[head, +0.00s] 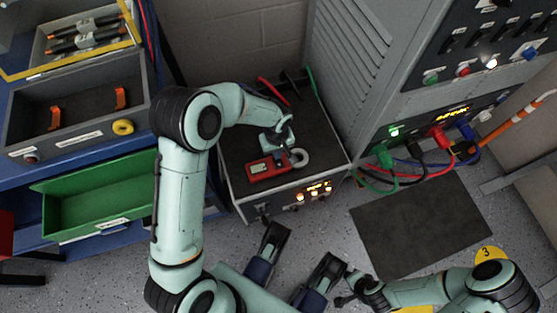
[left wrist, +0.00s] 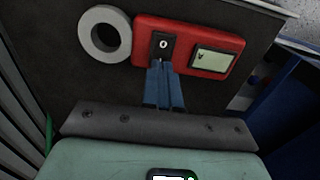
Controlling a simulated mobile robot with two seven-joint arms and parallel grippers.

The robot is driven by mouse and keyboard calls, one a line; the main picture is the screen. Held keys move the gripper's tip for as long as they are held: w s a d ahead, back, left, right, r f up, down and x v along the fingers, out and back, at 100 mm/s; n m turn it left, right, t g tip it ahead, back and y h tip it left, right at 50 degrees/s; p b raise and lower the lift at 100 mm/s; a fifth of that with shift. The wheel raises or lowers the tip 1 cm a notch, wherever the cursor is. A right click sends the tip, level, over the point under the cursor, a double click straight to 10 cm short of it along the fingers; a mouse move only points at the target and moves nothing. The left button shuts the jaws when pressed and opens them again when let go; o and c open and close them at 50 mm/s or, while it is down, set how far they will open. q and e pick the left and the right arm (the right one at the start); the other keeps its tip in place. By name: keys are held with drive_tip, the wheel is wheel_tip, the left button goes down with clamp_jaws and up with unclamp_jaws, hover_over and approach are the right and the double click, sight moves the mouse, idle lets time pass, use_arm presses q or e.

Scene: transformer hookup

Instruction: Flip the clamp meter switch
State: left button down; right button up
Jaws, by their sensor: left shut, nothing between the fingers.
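The clamp meter (head: 259,171) is a red body with a grey ring jaw (head: 299,158), lying flat on the dark top of a box-shaped unit. In the left wrist view the meter body (left wrist: 190,47) shows a black switch plate (left wrist: 162,46) with a white mark, and a pale display (left wrist: 210,62). My left gripper (head: 281,149) is over the meter. Its blue fingers (left wrist: 162,68) are shut and empty, with the tips at the lower edge of the switch plate; whether they touch it I cannot tell. My right gripper (head: 345,290) is low over the floor, small and dark, away from the meter.
The unit (head: 317,128) has lit buttons on its front and cables behind it. A grey cabinet (head: 405,98) with plugged coloured cables stands right. A dark mat (head: 420,225) lies on the floor.

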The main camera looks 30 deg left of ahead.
use_arm(q)
drive_tip(key=shift+f+b, duration=0.6)
drive_tip(key=shift+f, duration=0.35)
idle(0.6)
drive_tip(key=shift+r, duration=0.1)
drive_tip(key=shift+r+p, duration=2.55)
drive_tip(key=shift+r, duration=0.95)
drive_tip(key=shift+f, duration=0.1)
